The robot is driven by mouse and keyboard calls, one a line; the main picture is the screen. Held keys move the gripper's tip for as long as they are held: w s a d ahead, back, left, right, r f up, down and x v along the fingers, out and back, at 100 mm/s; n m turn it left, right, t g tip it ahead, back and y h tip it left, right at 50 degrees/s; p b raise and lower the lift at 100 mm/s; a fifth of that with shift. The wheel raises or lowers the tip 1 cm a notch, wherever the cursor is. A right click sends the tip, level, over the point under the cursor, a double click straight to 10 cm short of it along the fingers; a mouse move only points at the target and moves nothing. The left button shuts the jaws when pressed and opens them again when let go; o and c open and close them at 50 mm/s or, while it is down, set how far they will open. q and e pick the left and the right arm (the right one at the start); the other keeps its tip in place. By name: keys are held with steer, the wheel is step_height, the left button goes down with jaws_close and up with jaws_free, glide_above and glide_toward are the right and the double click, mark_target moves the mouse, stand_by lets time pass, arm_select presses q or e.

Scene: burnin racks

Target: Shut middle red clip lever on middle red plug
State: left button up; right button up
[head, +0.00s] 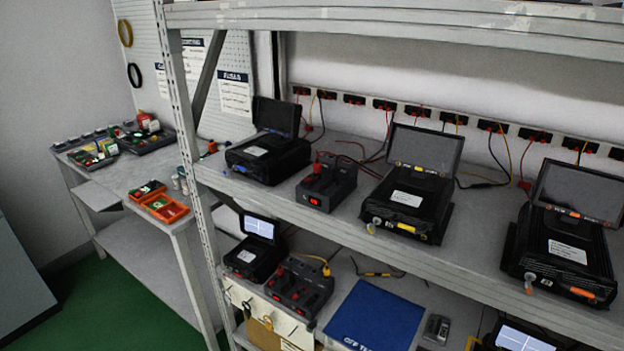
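Neither of my grippers is in the head view. Small red parts show on a dark power unit (327,183) with a lit red display on the upper shelf. A dark block (300,287) with several reddish parts sits on the lower shelf. Red-and-black sockets, such as this one (417,111), line a strip along the wall behind the shelf, and thin red and yellow wires run from them. I cannot tell which part is the middle red plug or its clip lever, or whether any lever is open or shut; they are too small.
Black units with raised lids (407,200) stand on the upper shelf (462,250). A blue mat (375,318) lies on the lower shelf. A rack post (185,130) stands before the left workbench, which holds orange bins (165,208). Green floor (125,310) is clear at lower left.

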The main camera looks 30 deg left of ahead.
stand_by(0.3)
arm_select(q)
jaws_close()
stand_by(1.1)
arm_select(e)
jaws_close()
